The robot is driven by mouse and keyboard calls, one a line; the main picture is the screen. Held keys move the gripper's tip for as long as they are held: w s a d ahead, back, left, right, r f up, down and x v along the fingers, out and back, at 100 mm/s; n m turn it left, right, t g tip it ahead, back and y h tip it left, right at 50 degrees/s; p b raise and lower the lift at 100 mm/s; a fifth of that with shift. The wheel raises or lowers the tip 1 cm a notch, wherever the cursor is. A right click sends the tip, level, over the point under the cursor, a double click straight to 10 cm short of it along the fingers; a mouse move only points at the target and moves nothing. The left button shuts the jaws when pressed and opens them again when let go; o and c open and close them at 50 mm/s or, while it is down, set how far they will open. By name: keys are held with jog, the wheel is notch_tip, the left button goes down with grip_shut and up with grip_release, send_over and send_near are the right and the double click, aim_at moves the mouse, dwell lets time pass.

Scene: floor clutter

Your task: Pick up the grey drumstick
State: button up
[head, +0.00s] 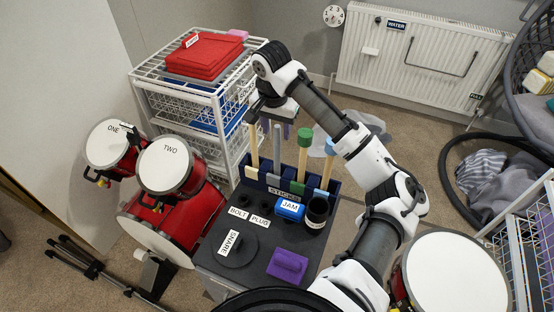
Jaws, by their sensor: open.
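The grey drumstick (277,150) stands upright in a dark blue holder (264,184) labelled STICKS. It is between a plain wooden stick (253,148) on its left and a green-topped wooden stick (304,150) on its right. Another pale stick (327,165) stands at the holder's right end. My gripper (272,118) is open, pointing down at the top of the grey drumstick. The gripper hides the stick's upper end, and I cannot tell whether the stick is between the fingers.
A black-topped stand (219,266) in front of the holder carries a blue JAM box (290,209), a dark cup (317,212) and a purple block (287,265). Red drums (186,221) stand left, a wire rack (155,92) behind. A radiator (420,60) is on the wall.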

aim_at(277, 139)
jog(key=f, duration=0.5)
jog(key=shift+w+d+p, duration=0.2)
jog(key=shift+w+p, duration=0.1)
jog(key=shift+p, duration=0.05)
jog(key=shift+r, duration=0.1)
grip_shut()
